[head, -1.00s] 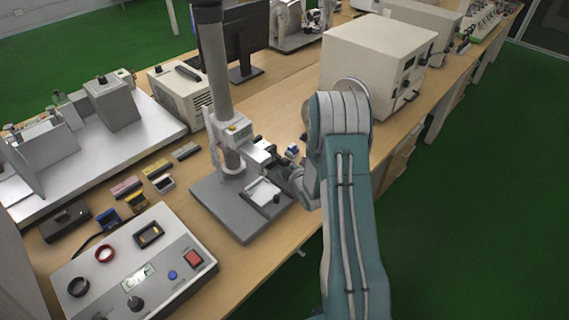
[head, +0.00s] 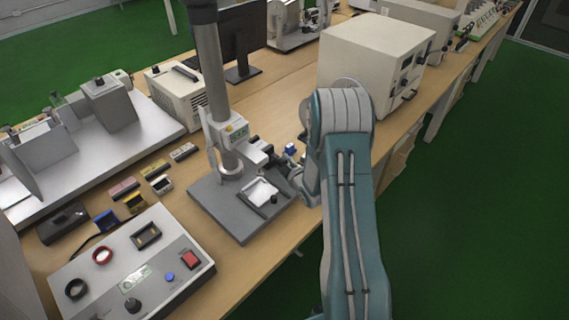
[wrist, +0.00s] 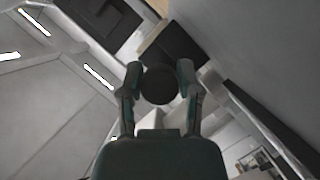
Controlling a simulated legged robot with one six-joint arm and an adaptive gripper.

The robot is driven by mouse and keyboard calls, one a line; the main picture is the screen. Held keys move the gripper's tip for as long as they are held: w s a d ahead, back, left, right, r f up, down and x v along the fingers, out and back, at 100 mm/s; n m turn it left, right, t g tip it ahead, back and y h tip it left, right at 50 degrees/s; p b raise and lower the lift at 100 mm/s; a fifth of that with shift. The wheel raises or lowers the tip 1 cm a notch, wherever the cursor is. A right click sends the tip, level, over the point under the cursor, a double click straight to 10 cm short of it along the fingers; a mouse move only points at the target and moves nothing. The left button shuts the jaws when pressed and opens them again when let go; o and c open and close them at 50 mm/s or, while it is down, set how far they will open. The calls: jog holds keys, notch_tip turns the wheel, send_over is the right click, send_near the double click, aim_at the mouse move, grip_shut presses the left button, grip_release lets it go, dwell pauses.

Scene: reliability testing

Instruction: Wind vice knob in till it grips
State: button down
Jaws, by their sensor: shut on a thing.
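In the wrist view, the two fingers of my gripper (wrist: 159,72) are shut on a dark round knob (wrist: 160,86), one finger on each side. In the head view, my gripper (head: 285,170) is small and partly hidden by my arm. It is beside the test stand, low over the right side of its grey base plate (head: 218,208). A pale, frame-like fixture (head: 259,188) lies on this plate. The vice's jaws and anything between them cannot be made out.
The stand's tall grey column (head: 212,75) rises left of my arm. A control box (head: 130,275) with a red switch is at the front left. A large beige cabinet (head: 372,50) stands behind my arm. The bench edge runs close under my arm.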

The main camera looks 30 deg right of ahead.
jog(key=m+y, duration=0.1)
jog(key=m+g+y, duration=0.1)
jog(key=shift+w+a+r+m, duration=0.15)
jog(key=shift+a+m, duration=0.05)
jog(key=shift+m, duration=0.2)
jog(key=m+g+y, duration=0.1)
jog(key=m+y, duration=0.1)
jog(key=m, duration=0.1)
jog(key=m+g+y, duration=0.1)
jog(key=m+y, duration=0.1)
jog(key=m, duration=0.1)
jog(key=shift+m+y, duration=1.2)
jog(key=shift+m, duration=0.3)
jog(key=shift+d, duration=0.1)
jog(key=shift+c, duration=1.5)
grip_release()
